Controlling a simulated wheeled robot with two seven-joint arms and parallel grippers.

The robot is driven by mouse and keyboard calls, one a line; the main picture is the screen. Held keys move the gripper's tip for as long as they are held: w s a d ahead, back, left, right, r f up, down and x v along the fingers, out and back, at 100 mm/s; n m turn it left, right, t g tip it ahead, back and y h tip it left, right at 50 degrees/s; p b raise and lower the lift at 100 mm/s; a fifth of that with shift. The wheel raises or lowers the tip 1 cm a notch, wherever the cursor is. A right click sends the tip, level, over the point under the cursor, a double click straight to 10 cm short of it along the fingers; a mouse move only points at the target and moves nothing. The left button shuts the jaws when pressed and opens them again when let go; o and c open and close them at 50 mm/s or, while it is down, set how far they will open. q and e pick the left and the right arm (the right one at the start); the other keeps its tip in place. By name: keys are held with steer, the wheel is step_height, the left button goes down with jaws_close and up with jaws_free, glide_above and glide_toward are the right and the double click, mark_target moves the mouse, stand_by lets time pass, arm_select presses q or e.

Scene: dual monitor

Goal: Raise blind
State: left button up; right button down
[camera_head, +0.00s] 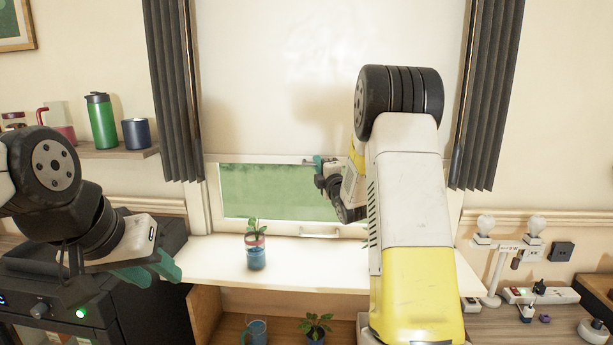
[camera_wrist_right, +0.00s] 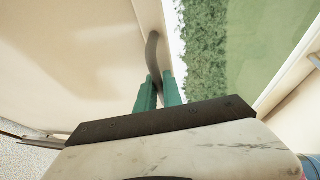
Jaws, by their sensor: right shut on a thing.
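The white blind (camera_head: 275,80) hangs over most of the window in the head view. Its bottom bar (camera_head: 265,160) is low, with a strip of green outside showing below it. My right gripper (camera_head: 318,165) is at this bar, right of its middle. In the right wrist view my right gripper's green fingers (camera_wrist_right: 158,92) are shut on a grey curved handle (camera_wrist_right: 152,50) at the blind's lower edge. The blind (camera_wrist_right: 70,50) fills the left of that view. My left gripper (camera_head: 150,273) is open and empty, low at the left, away from the blind.
A potted plant in a blue-banded jar (camera_head: 256,255) stands on the white sill (camera_head: 310,262) below the window. Dark curtains (camera_head: 175,90) hang on both sides. A shelf with a green bottle (camera_head: 101,120) is at the left. A black machine (camera_head: 60,290) stands below my left arm.

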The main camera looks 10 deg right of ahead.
step_height(320, 180, up, 33)
steer(key=shift+f, duration=0.15)
steer(key=c, duration=1.5)
jaws_free()
steer(key=shift+s, duration=0.15)
steer(key=s+d+f, duration=0.1)
steer(key=s, duration=0.6)
steer(key=shift+s+f, duration=0.2)
